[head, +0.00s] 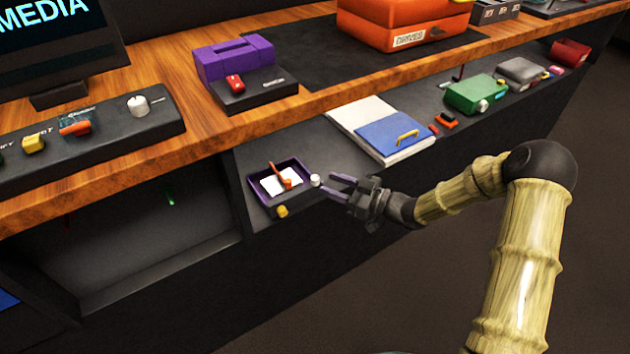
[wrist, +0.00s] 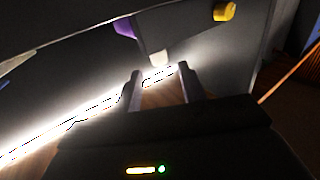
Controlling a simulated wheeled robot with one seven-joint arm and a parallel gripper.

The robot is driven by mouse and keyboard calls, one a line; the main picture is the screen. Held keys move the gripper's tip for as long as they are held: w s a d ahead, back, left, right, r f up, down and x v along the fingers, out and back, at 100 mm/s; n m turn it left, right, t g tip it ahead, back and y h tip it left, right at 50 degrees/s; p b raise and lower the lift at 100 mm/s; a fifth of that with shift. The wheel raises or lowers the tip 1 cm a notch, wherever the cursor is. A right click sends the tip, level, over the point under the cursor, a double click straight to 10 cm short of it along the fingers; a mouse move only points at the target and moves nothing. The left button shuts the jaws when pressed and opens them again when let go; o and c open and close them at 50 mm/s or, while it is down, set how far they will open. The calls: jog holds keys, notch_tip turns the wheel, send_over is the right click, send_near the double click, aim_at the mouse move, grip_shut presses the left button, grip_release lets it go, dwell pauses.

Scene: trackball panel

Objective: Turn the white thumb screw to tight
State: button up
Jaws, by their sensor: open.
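The white thumb screw (head: 316,180) is a small pale knob at the right side of a purple-rimmed tray (head: 252,183) on the sloped panel. In the wrist view the white thumb screw (wrist: 159,58) sits just beyond my fingertips, roughly between their lines. My gripper (head: 338,184) is open and empty, reaching in from the right with its fingers pointing at the screw. In the wrist view my gripper (wrist: 158,72) shows its two fingers apart with nothing between them. I cannot tell how far the screw is turned.
A yellow knob (head: 282,211) sits at the panel's front edge, below the tray; it also shows in the wrist view (wrist: 224,11). An orange lever (head: 284,175) stands in the tray. A blue lid with a yellow handle (head: 396,135) lies behind my gripper. The floor side is clear.

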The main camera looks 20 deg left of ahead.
aim_at(319, 180)
jog(key=a, duration=0.3)
jog(key=w+a+b, duration=0.1)
jog(key=a, duration=0.1)
jog(key=shift+a, duration=0.35)
grip_shut()
